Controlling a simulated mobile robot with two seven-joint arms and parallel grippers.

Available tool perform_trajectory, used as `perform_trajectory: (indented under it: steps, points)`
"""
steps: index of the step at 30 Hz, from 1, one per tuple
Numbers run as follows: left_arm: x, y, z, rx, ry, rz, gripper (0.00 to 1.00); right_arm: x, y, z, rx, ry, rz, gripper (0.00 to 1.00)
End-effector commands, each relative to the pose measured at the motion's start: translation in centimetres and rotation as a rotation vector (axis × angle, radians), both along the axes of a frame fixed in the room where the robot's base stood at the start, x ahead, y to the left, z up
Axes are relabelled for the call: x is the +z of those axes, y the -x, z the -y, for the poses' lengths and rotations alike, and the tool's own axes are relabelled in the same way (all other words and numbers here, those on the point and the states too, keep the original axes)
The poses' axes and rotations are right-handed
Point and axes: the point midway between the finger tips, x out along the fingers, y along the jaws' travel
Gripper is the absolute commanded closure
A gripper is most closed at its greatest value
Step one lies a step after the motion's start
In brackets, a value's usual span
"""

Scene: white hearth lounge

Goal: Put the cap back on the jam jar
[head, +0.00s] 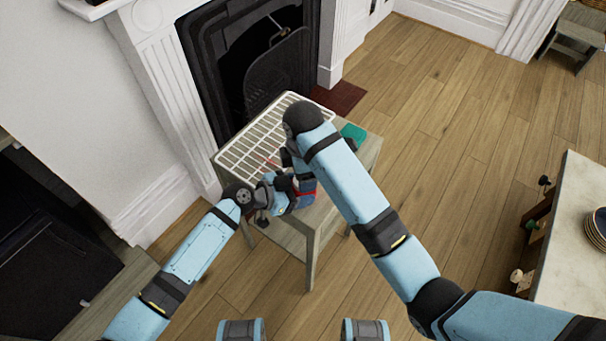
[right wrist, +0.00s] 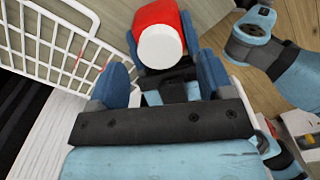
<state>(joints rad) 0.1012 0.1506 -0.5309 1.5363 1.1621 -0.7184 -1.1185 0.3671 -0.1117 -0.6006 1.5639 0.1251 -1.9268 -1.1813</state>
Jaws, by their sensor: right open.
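A red rounded thing with a white round end (right wrist: 161,44) shows between the blue fingers in the right wrist view. I cannot tell whether it is the jam jar, its cap, or both together. My right gripper (right wrist: 160,72) is open around or just behind it; contact is unclear. In the head view a bit of red (head: 305,192) shows at the front of the small table, mostly hidden by my arms. My left gripper (head: 284,197) reaches in from the left close to that red, and its jaws are not clear.
A white wire rack (head: 262,138) lies on the small wooden table (head: 372,150), and also shows in the right wrist view (right wrist: 50,42). A green flat thing (head: 353,132) is at the table's right. A black fireplace stands behind. A pale-topped cabinet (head: 575,230) is at the right. Wood floor between is clear.

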Motion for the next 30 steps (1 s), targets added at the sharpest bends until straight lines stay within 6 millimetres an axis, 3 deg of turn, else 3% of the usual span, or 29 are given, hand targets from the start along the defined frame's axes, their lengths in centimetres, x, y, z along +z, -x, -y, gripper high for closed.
perform_trajectory:
  steps: [5, 17, 25, 30]
  points:
    - [0.0, 0.0, 0.0, -0.001, 0.000, 0.000, 1.00, 1.7, 0.0, 0.0, 0.001, 0.000, 0.001, 0.26]
    - [0.0, 0.0, 0.0, -0.001, 0.000, 0.000, 1.00, 2.2, -0.2, -0.2, 0.014, -0.002, 0.012, 0.30]
    - [0.0, 0.0, 0.0, 0.000, 0.000, 0.000, 1.00, 5.4, -1.4, -2.3, 0.174, -0.030, 0.092, 0.30]
    - [0.0, 0.0, 0.0, 0.000, 0.000, 0.000, 1.00, 5.9, -0.9, -2.1, 0.264, -0.023, 0.078, 0.30]
